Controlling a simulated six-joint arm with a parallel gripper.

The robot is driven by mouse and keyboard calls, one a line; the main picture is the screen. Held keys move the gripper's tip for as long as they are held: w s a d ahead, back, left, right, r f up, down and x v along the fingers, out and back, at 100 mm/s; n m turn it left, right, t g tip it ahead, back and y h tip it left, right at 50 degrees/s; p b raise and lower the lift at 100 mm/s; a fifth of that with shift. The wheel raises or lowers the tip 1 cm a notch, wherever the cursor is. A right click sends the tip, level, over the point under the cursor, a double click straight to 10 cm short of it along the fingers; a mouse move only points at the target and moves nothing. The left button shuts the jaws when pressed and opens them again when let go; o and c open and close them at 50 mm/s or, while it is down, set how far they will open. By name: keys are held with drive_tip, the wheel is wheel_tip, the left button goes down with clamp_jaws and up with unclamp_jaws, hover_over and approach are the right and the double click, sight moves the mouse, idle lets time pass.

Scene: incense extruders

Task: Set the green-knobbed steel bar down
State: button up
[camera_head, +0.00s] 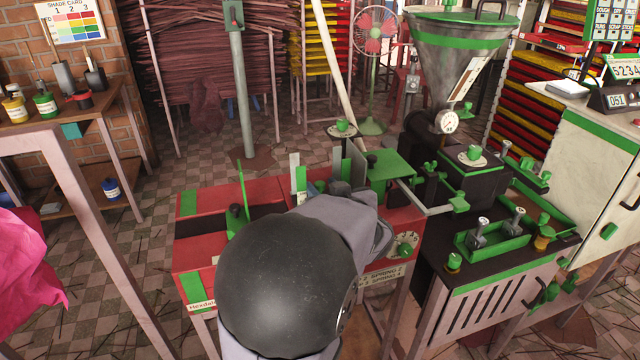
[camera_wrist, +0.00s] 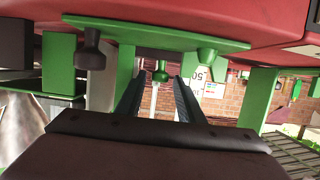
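In the wrist view, the two dark fingers of my gripper (camera_wrist: 158,88) stand apart, with nothing seen touching both. A green knob (camera_wrist: 160,75) on a dark stem shows between and beyond the fingertips, with a thin pale strip below it. I cannot tell whether this is the green-knobbed steel bar. In the head view, a pale upright steel strip (camera_head: 295,168) with a green part beside it stands on the red machine (camera_head: 205,255). My arm covers the middle of that machine and hides my gripper there.
The black machine with a steel hopper (camera_head: 452,55) stands to the right, with a green tray (camera_head: 492,245) on its top. A wooden table (camera_head: 90,112) with pots stands at left. A fan (camera_head: 374,32) is behind. Open checkered floor lies left of the red machine.

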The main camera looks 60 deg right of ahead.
drive_tip(key=v, duration=0.3)
drive_tip(key=p+v, duration=0.1)
drive_tip(key=v, duration=0.1)
drive_tip(key=shift+d+r, duration=0.25)
drive_tip(key=shift+c, duration=1.3)
